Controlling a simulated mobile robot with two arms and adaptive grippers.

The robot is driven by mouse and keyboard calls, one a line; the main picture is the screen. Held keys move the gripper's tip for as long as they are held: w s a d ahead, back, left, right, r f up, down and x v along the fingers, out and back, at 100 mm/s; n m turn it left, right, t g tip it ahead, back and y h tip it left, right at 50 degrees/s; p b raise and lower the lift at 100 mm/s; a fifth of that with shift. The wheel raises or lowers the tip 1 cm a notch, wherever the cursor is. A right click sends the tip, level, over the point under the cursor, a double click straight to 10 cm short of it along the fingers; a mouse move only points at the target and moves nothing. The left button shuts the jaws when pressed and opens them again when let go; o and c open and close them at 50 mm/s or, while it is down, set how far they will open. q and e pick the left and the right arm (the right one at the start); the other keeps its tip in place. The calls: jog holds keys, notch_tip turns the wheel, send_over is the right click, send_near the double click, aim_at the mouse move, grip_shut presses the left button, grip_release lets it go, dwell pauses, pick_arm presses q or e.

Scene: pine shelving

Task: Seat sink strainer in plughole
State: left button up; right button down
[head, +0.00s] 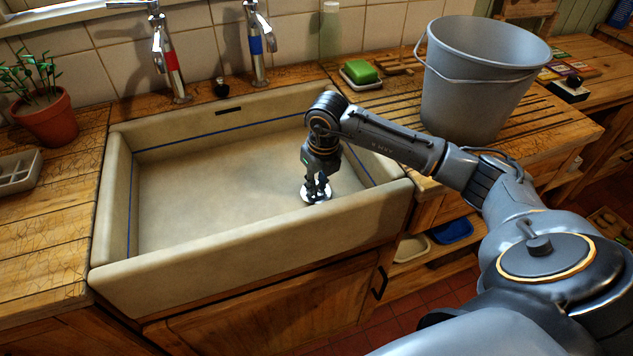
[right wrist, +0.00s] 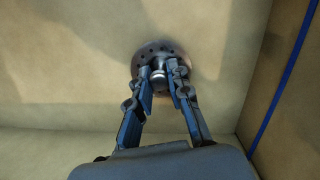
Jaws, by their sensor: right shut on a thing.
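The sink strainer (right wrist: 149,52) is a round metal disc with small holes and a central knob. My right gripper (right wrist: 160,75) is shut on the knob, and its fingers stand either side of it. In the head view the strainer's bright rim (head: 316,196) shows under the right gripper (head: 317,186), low in the right part of the pale stone sink (head: 230,165). The plughole itself is hidden under the strainer and gripper, so I cannot tell whether the strainer sits in it. My left gripper is not in view.
The sink's front wall (head: 250,245) rises just in front of my right gripper. Two taps, red (head: 172,65) and blue (head: 257,45), stand behind. A grey bucket (head: 478,85) and green soap (head: 360,72) stand on the right worktop. The sink's left part is empty.

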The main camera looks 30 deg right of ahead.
aim_at(321, 197)
jog(key=shift+f+b, duration=0.3)
jog(key=shift+f, duration=0.2)
jog(key=c, duration=1.2)
grip_release()
jog(key=shift+o, duration=0.2)
jog(key=shift+r, duration=0.2)
notch_tip(321, 197, up, 12)
jog(key=s, duration=0.2)
jog(key=shift+f, duration=0.2)
jog(key=shift+w, duration=0.1)
